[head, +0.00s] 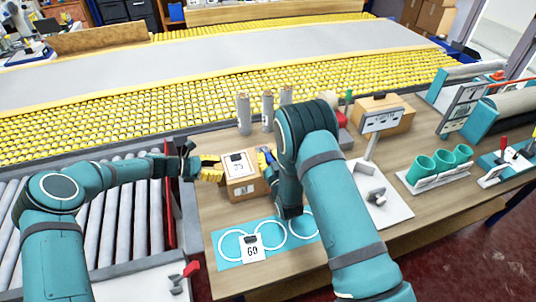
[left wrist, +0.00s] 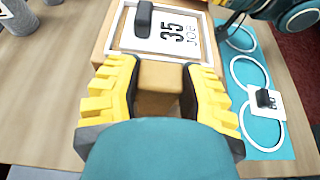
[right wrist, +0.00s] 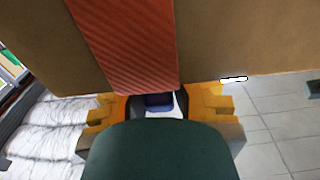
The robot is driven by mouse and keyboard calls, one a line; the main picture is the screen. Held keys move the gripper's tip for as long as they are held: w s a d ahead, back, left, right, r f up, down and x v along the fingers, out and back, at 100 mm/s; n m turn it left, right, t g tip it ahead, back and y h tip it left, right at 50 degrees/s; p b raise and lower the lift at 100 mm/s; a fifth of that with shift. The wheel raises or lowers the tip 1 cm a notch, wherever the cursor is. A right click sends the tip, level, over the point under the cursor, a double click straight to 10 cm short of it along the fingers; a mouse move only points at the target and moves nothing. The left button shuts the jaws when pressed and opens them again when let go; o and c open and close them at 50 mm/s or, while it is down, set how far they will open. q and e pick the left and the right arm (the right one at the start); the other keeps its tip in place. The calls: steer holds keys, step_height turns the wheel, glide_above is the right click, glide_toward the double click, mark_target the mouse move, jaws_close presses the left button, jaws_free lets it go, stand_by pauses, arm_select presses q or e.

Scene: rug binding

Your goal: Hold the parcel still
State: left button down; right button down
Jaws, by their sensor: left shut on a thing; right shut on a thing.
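The parcel (head: 240,188) is a brown box with a white label reading 35 on top, standing on the wooden bench. In the left wrist view the label (left wrist: 172,32) carries a dark clip. My left gripper (head: 221,170) is at its left side; its yellow fingers (left wrist: 158,90) are shut on a brown block projecting from the box. My right gripper (head: 267,160) is at the box's right side, partly hidden by my arm. In the right wrist view its fingers (right wrist: 160,103) are shut on a small dark blue thing (right wrist: 158,101), mostly hidden.
A teal mat (head: 230,247) with white rings and a 60 card (head: 252,249) lies in front of the parcel. Grey rolls (head: 243,113) stand behind. A stand with a sign (head: 383,119) and teal cups (head: 443,160) are to the right.

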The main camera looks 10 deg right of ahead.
arm_select(q)
steer(key=shift+d, duration=0.15)
arm_select(e)
steer(key=shift+a+t, duration=0.15)
steer(key=shift+t, duration=0.15)
steer(key=c, duration=0.8)
jaws_free()
steer(key=shift+s+f, duration=0.1)
steer(key=shift+s, duration=0.15)
steer(key=s, duration=0.3)
steer(key=s+d, duration=0.1)
steer(key=s, duration=0.3)
steer(key=s+f, duration=0.1)
steer(key=s, duration=0.3)
steer(key=shift+s+d, duration=0.2)
steer(key=shift+s, duration=0.05)
arm_select(q)
steer(key=shift+c, duration=2.4)
jaws_free()
steer(key=shift+a, duration=0.2)
